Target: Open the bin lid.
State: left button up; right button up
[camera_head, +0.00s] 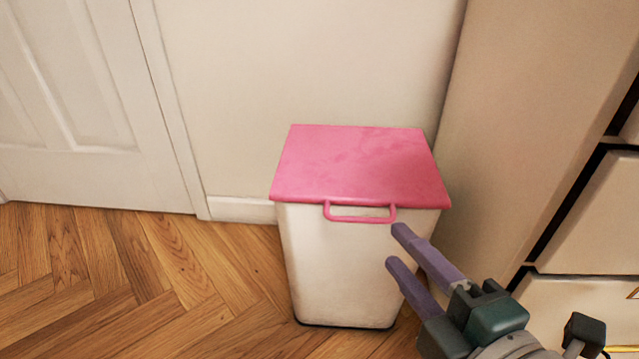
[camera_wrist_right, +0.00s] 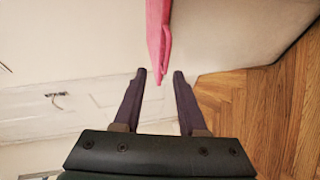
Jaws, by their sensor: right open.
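A white bin (camera_head: 335,265) stands on the floor against the wall. Its pink lid (camera_head: 360,160) lies flat and closed on top, with a pink loop handle (camera_head: 360,217) at the front edge. My right gripper (camera_head: 396,246) is open and empty, in front of the bin and to the lower right of the handle. In the right wrist view, the pink lid (camera_wrist_right: 157,35) shows edge-on just beyond and between the two open fingertips (camera_wrist_right: 159,77). The fingers appear apart from the lid and handle. My left gripper is not in view.
A beige cabinet (camera_head: 535,110) with drawers (camera_head: 590,215) stands close on the right of the bin. A white door (camera_head: 75,110) is at the left. The wooden floor (camera_head: 130,280) left of the bin is clear.

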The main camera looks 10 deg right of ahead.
aim_at(363, 219)
pick_arm(q)
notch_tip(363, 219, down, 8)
jog(key=b, duration=0.6)
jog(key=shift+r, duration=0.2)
pick_arm(e)
jog(key=x, duration=0.7)
jog(key=f+x, duration=0.1)
jog(key=x, duration=0.2)
jog(key=shift+a+f, duration=0.15)
jog(key=shift+a, duration=0.1)
jog(key=shift+c, duration=0.3)
jog(key=shift+f, duration=0.1)
grip_shut()
jog(key=shift+f, duration=0.1)
